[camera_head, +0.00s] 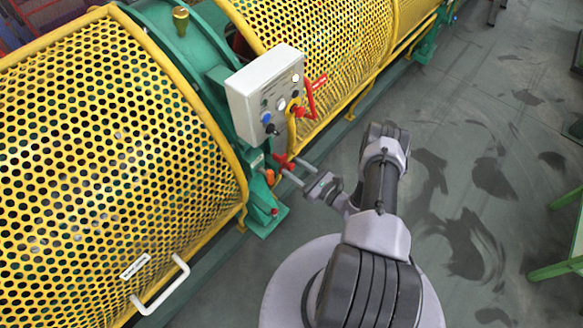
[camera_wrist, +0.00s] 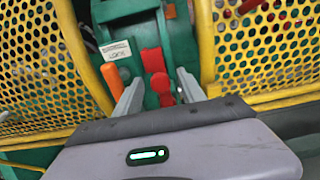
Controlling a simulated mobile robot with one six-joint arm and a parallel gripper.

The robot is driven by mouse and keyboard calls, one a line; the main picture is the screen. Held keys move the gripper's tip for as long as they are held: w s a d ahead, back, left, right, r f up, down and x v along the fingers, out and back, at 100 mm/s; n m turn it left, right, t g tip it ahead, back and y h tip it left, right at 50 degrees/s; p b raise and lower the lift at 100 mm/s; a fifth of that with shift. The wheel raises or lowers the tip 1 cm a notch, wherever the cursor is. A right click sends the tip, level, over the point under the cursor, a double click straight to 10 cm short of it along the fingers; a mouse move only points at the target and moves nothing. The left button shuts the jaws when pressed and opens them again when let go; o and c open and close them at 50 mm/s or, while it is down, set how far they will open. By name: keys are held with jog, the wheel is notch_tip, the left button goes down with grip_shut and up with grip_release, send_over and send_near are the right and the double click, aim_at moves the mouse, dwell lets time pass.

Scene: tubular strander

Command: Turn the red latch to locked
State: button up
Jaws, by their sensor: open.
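The red latch (camera_wrist: 154,61) shows in the wrist view on the green machine frame, as a broad red bar with a second red part (camera_wrist: 162,88) just below it. In the head view the red latch (camera_head: 282,159) sits low on the green frame, below the control box. My gripper (camera_wrist: 160,77) is open, with one finger on each side of the red parts in the wrist view. In the head view my gripper (camera_head: 290,167) reaches left to the latch. Nothing is visibly clamped. I cannot tell whether a finger touches the latch.
An orange handle (camera_wrist: 112,80) stands just left of my left finger, beneath a white label (camera_wrist: 117,50). A grey control box (camera_head: 266,92) with knobs and a red bar handle (camera_head: 311,98) sits above. Yellow mesh guards (camera_head: 110,170) flank the frame. Open floor (camera_head: 480,130) lies right.

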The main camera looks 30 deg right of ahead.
jog(key=shift+x, duration=0.8)
grip_shut()
dwell(0.9)
